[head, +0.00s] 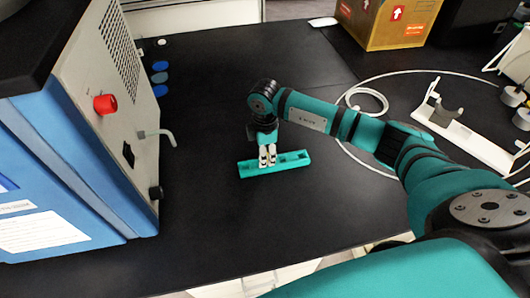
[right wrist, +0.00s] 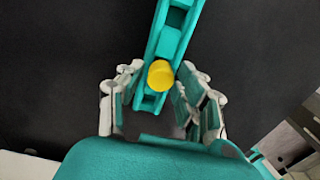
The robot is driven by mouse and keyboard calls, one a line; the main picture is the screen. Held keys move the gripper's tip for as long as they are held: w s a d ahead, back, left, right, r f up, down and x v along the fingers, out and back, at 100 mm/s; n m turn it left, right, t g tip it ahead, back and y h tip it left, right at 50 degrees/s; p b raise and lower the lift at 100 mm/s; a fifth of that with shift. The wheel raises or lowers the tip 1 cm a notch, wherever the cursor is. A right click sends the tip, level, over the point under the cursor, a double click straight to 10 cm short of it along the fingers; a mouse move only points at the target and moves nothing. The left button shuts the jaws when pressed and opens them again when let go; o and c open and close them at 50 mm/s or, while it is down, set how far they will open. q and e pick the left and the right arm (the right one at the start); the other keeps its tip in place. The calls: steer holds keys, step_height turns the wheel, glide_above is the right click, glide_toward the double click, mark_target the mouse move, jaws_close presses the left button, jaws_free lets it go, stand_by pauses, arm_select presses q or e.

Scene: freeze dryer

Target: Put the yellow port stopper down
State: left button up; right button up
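The yellow port stopper (right wrist: 160,74) shows in the right wrist view as a small round yellow cap. It appears to sit in the teal holder (right wrist: 169,42), near one end. My right gripper (right wrist: 161,70) points down over the holder, with its fingers apart on either side of the stopper and narrow gaps visible beside it. In the head view my right gripper (head: 267,160) is at the teal holder (head: 295,160) on the black bench, and its fingers hide the stopper. My left gripper is not in view.
The freeze dryer (head: 95,110), with a red knob (head: 105,104) and a bent spout (head: 158,136), stands at left. Blue caps (head: 160,78) lie behind it. A white stand (head: 465,135), white tubing (head: 372,93) and a cardboard box (head: 390,22) are at right. Bench around the holder is clear.

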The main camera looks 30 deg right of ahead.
steer(key=shift+o, duration=0.7)
step_height(320, 180, up, 12)
steer(key=b, duration=0.1)
steer(key=shift+b, duration=0.35)
